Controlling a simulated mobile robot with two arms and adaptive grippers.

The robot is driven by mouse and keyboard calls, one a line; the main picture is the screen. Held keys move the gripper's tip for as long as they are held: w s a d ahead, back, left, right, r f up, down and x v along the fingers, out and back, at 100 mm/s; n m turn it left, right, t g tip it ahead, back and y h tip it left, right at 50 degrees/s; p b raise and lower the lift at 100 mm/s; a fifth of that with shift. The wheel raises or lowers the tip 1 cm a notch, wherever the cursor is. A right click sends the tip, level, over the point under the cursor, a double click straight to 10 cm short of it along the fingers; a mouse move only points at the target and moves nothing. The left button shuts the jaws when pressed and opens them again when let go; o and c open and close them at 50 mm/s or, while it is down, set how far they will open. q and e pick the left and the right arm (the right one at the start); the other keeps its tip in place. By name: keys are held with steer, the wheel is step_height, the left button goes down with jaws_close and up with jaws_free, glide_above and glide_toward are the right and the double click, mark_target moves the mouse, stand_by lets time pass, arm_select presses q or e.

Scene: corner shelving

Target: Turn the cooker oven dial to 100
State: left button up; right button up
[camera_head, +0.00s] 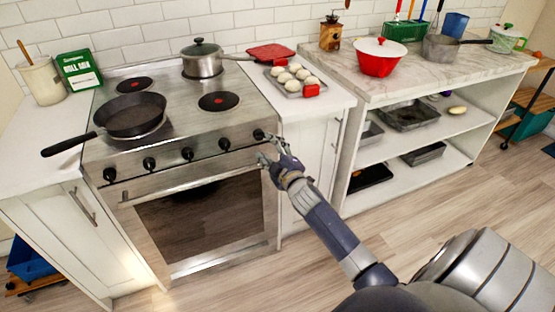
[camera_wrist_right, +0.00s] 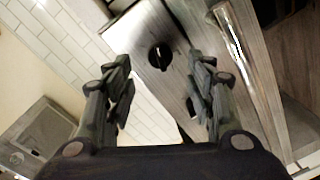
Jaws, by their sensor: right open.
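The cooker (camera_head: 180,215) has a steel front panel with a row of several black dials. The rightmost dial (camera_head: 258,135) is closest to my right gripper (camera_head: 267,148), which is open and empty just in front of the panel's right end. In the right wrist view a round black dial (camera_wrist_right: 160,57) shows ahead, between the two spread fingers of my right gripper (camera_wrist_right: 162,75), with no visible contact. Part of another dark dial (camera_wrist_right: 190,106) shows beside the right finger. Dial markings are too small to read. My left gripper is not in view.
The oven door handle (camera_head: 190,178) runs just below the dials; it shows close in the wrist view (camera_wrist_right: 250,75). A frying pan (camera_head: 130,116) and a lidded pot (camera_head: 202,58) stand on the hob. A tray of buns (camera_head: 293,80) sits on the right counter. The floor ahead is clear.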

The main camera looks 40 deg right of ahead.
steer(key=v, duration=0.6)
steer(key=shift+f, duration=0.1)
stand_by(0.4)
steer(key=s+a+f+m+g+y, duration=0.1)
steer(key=s+a+f+g, duration=0.35)
steer(key=f, duration=0.75)
steer(key=s+a+f+m+g, duration=0.1)
steer(key=s+f+m, duration=0.1)
steer(key=s+f, duration=0.8)
steer(key=s+a+f+m+g+y, duration=0.1)
steer(key=s+a+f+g, duration=0.15)
steer(key=f, duration=1.25)
steer(key=s+a+f+m+g, duration=0.1)
steer(key=s+f, duration=0.4)
steer(key=s, duration=0.5)
steer(key=s+a+f+m+g+y, duration=0.1)
steer(key=s+a+f+g, duration=0.3)
steer(key=s, duration=0.7)
steer(key=s+a+f+g, duration=0.3)
steer(key=s+f, duration=0.4)
steer(key=s, duration=0.4)
steer(key=shift+a+f+m+y, duration=0.3)
steer(key=shift+a+f+m, duration=0.1)
steer(key=shift+a, duration=0.15)
steer(key=shift+s, duration=0.1)
